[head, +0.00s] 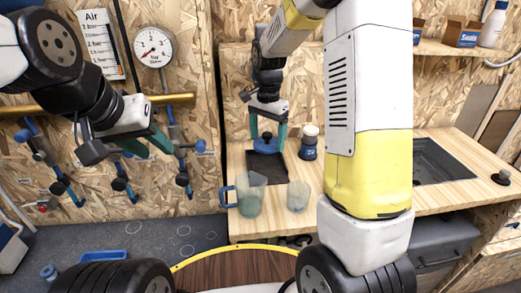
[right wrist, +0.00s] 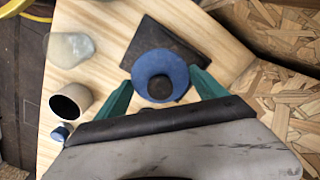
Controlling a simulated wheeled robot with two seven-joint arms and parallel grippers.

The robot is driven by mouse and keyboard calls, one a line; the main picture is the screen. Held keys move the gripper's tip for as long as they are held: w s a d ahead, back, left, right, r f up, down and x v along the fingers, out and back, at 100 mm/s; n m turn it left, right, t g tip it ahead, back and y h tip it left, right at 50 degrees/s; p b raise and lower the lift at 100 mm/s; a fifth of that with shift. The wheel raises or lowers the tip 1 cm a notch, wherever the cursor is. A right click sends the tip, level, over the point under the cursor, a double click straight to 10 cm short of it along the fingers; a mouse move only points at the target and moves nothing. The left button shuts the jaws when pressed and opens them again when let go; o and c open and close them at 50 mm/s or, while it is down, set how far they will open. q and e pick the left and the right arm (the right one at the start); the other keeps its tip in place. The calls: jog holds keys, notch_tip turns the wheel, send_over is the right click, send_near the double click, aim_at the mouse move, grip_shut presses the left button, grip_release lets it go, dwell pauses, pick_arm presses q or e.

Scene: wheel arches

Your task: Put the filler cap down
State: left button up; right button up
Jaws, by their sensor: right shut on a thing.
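The filler cap (head: 267,147) is a round blue disc with a dark knob in its middle, also seen in the right wrist view (right wrist: 176,68). My right gripper (head: 268,138) is shut on it, with one teal finger at each side. The cap is over a dark square mat (head: 265,172) on the wooden counter. Whether it touches the mat or is slightly above it, I cannot tell. My left gripper (head: 152,147) is open and empty, in front of the wall at the left, well away from the cap.
A sink (head: 442,162) lies further right. The chipboard wall is close behind the mat.

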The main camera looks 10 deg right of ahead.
aim_at(266, 168)
notch_tip(266, 168, down, 8)
jog(key=shift+f, duration=0.1)
jog(key=shift+w+f, duration=0.2)
jog(key=shift+f, duration=0.2)
jog(key=o, duration=1.3)
jog(key=shift+f, duration=0.15)
